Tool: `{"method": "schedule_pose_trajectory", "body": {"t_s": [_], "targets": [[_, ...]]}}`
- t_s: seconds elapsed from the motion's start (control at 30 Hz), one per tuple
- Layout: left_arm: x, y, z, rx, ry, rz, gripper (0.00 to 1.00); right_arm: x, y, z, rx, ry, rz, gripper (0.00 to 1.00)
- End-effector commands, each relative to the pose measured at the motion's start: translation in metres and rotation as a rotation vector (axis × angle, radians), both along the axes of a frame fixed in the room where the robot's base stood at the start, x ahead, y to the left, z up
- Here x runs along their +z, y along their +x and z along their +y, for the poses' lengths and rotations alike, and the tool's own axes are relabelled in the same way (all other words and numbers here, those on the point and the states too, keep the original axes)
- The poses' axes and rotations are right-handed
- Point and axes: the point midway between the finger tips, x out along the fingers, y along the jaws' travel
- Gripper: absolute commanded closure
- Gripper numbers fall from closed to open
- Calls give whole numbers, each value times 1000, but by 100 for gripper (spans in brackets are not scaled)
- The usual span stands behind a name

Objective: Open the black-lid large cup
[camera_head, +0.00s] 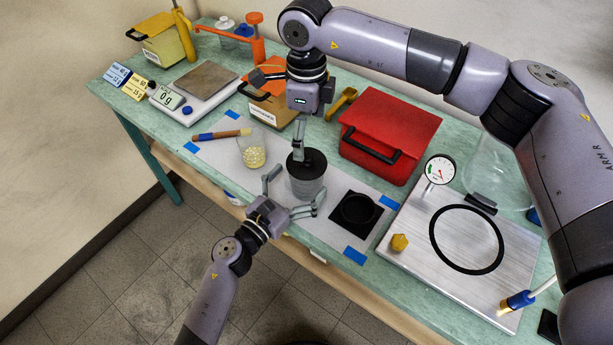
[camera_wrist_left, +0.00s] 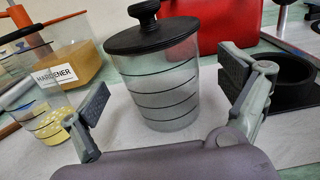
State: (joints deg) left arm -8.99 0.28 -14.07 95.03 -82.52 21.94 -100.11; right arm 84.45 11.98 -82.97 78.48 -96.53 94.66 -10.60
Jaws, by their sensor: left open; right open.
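The large cup (camera_head: 306,184) stands upright on the white mat, with its black lid (camera_head: 307,163) seated on top. In the left wrist view the clear cup (camera_wrist_left: 164,88) has dark ring lines, and the black lid (camera_wrist_left: 152,34) has a round knob. My left gripper (camera_head: 291,194) is open at the cup's near side, its fingers spread to either side of the cup, apart from it in the wrist view. My right gripper (camera_head: 299,147) is open and points down just above the lid's knob; whether it touches the knob is hard to tell.
A small cup with yellowish beads (camera_head: 253,155) and a brush (camera_head: 222,134) are left of the large cup. A black round holder (camera_head: 357,210) is to its right. A red case (camera_head: 388,133) and a hardener container (camera_head: 268,104) stand behind. A metal plate (camera_head: 425,235) lies right.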

Motion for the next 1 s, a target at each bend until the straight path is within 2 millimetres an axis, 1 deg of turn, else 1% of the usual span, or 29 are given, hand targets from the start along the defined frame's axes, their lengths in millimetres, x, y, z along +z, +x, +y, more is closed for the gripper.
{"method": "schedule_pose_trajectory", "body": {"t_s": [0.03,0.1,0.23,0.6,1.0], "targets": [[1,7,-5,1,-1,-2,6,0,0,0,0,0,0,6],[1,14,-9,1,-2,-1,6,0,0,0,0,0,0,6],[0,22,-15,1,-1,-1,6,0,0,0,0,0,0,6],[0,25,-18,0,0,0,6,0,0,0,0,0,0,6],[0,25,-18,0,0,0,33,0,0,0,0,0,0,6]]}}
